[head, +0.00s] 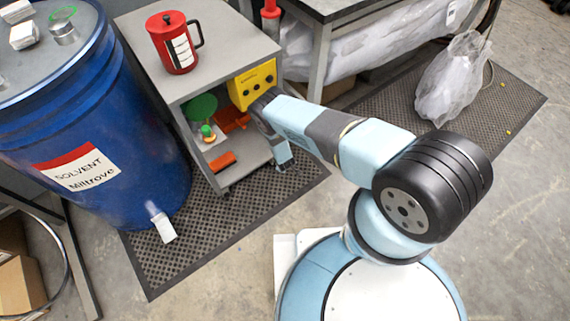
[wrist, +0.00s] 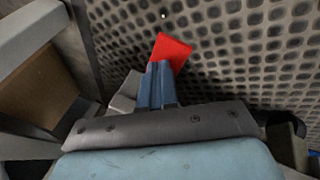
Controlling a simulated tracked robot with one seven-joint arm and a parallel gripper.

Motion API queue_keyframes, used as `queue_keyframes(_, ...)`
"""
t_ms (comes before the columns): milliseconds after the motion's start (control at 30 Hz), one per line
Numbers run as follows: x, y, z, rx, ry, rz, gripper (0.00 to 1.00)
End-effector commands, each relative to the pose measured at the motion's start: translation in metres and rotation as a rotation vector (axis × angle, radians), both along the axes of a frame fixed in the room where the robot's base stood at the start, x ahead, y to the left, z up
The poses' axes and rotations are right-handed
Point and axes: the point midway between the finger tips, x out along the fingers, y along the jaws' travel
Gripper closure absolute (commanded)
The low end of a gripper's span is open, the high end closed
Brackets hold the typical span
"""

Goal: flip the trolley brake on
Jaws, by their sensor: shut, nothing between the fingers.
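The trolley (head: 215,72) is a grey cart with an open shelf, standing on a perforated black mat. A red flat tab (wrist: 172,50), which looks like the brake pedal, shows in the wrist view just beyond my fingertips, low over the mat. My gripper (wrist: 159,68) is shut and empty, its fingers pointing at the tab; they overlap it in the picture, and I cannot tell whether they touch. In the head view my arm reaches down by the trolley's right lower corner, and the tab is not visible there. A caster (head: 224,193) shows at the front corner.
A red can (head: 174,45) stands on the trolley top, and a yellow box (head: 252,85) is at its side. A blue solvent drum (head: 95,130) stands to the left. A plastic bag (head: 452,82) lies at the right.

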Motion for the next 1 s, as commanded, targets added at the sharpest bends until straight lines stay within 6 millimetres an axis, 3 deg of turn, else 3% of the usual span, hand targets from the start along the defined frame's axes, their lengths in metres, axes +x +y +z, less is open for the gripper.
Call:
queue_keyframes(433, 0.001, 0.001, 0.003, 0.0, 0.0, 0.0, 1.0)
queue_keyframes(1000, 0.01, 0.006, 0.028, 0.0, -0.001, -0.001, 1.0)
